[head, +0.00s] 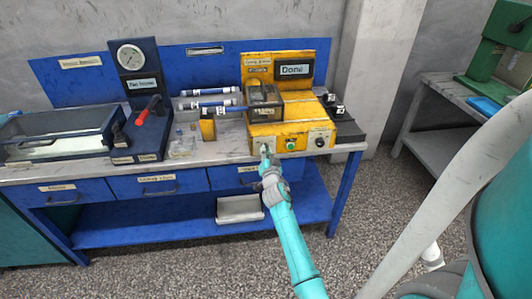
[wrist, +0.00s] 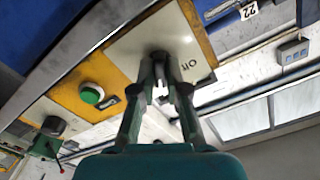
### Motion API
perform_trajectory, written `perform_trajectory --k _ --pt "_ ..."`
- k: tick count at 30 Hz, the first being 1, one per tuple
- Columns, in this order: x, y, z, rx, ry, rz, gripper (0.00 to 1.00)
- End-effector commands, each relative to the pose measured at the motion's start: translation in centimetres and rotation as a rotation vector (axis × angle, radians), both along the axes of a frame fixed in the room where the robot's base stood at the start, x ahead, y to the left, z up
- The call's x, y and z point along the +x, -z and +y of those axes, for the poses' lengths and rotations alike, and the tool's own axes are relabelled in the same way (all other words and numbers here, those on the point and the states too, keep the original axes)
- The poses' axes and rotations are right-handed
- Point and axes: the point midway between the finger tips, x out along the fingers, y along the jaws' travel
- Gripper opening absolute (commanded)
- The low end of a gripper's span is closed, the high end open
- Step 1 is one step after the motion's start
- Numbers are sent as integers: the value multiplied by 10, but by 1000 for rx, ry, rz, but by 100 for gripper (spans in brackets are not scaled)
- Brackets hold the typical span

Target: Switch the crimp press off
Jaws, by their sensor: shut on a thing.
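The yellow crimp press (head: 278,128) stands at the right of the blue workbench, its display (head: 293,70) reading "Done". In the head view my gripper (head: 265,152) is at the left of its front, over a pale switch plate. In the wrist view the plate (wrist: 120,48) carries an "Off" label (wrist: 187,67) and a dark switch knob (wrist: 160,54). My gripper (wrist: 160,82) is shut on this knob, its fingers on either side. The fingers partly hide the knob, so I cannot tell which way it is turned.
A green button (head: 291,144) and a dark dial (head: 320,142) are on the press front, right of my gripper. A blue gauge stand (head: 138,85) with a red-handled lever and a blue tray (head: 60,125) stand to the left. Open floor lies in front of the bench.

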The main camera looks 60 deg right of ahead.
Motion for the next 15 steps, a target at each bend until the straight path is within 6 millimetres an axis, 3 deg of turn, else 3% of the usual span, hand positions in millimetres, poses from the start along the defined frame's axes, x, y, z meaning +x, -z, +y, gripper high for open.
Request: perform_trajectory --k 15 --pt "0 1 0 -315 0 371 0"
